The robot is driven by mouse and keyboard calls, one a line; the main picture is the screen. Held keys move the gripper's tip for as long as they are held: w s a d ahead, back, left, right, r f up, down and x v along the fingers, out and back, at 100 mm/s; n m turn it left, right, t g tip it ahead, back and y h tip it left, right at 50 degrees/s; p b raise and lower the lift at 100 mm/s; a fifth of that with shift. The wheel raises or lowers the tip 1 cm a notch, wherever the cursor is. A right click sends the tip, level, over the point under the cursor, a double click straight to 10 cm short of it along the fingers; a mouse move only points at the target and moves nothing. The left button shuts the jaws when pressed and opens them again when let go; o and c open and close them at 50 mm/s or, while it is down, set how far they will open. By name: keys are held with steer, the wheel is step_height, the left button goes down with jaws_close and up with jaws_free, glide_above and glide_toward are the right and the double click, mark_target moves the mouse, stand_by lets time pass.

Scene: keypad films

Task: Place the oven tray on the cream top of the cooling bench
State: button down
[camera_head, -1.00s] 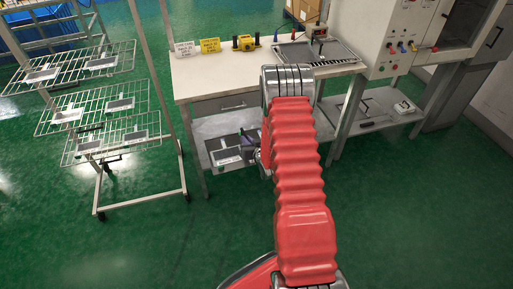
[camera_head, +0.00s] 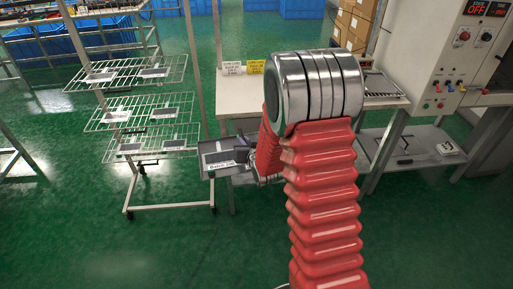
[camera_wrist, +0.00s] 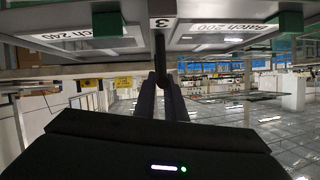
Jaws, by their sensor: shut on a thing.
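The oven tray (camera_head: 222,156) is dark with a pale label at its front. It is low beside the left end of the cooling bench, below the bench's cream top (camera_head: 240,92). My gripper (camera_head: 246,140) is at the tray's right side in the head view, partly hidden by my red arm. In the wrist view my gripper (camera_wrist: 161,78) is shut on the dark handle (camera_wrist: 160,48) of the tray (camera_wrist: 100,52), which shows batch labels, green clips and a "3". Most of the cream top is hidden behind my arm.
A wire rack (camera_head: 135,112) with dark plates stands to the left, close to the tray. White and yellow signs (camera_head: 256,67) stand at the back of the cream top. A control cabinet (camera_head: 462,50) is at the right. Green floor (camera_head: 100,245) in front is clear.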

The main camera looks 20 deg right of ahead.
steer(key=s+a+r+y, duration=0.1)
steer(key=s+a+r, duration=0.4)
steer(key=a+r, duration=0.3)
steer(key=shift+s+a+r+n, duration=0.2)
steer(key=shift+a+r+n, duration=0.2)
steer(key=shift+a, duration=0.75)
steer(key=shift+w, duration=0.1)
